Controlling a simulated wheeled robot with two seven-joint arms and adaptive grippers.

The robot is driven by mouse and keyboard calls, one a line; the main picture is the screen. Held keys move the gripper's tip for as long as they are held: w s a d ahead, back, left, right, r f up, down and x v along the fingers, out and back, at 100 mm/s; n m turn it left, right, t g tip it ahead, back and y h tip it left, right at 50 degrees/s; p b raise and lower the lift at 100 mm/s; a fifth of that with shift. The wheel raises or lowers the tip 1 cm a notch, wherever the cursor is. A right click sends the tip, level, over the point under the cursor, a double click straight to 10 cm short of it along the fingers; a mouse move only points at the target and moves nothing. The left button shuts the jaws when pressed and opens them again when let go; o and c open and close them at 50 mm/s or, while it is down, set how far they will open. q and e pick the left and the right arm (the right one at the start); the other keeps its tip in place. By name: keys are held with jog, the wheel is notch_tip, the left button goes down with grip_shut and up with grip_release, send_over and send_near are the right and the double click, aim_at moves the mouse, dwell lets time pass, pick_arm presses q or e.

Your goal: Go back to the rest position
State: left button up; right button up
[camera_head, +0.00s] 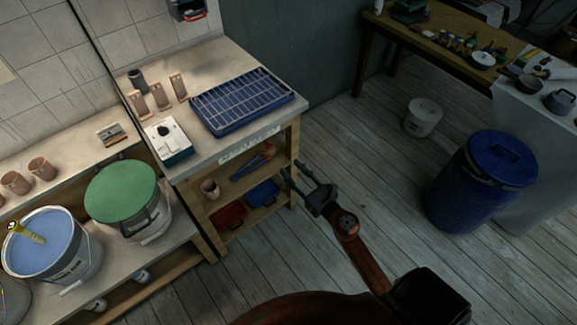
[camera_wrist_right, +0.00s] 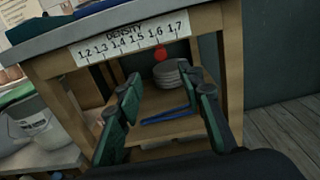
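My right gripper (camera_head: 293,170) is in front of the wooden shelf unit (camera_head: 292,135), to the right of its lower shelves. Its two fingers point up and left, apart, with nothing seen between them. In the right wrist view the fingers of my right gripper (camera_wrist_right: 170,90) are also spread and empty. Behind them are the shelf, a stack of grey discs (camera_wrist_right: 172,74) and a blue item (camera_wrist_right: 166,117). A density scale strip (camera_wrist_right: 127,38) runs along the table edge above. My left gripper is not in view.
A blue tray (camera_head: 222,126) and a white device (camera_head: 168,141) sit on the worktop. Buckets with a green lid (camera_head: 121,187) and blue contents (camera_head: 44,243) stand at left. A blue barrel (camera_head: 465,200) and white bucket (camera_head: 422,120) stand at right. The middle floor (camera_head: 370,165) is clear.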

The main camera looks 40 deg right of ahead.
dwell(0.5)
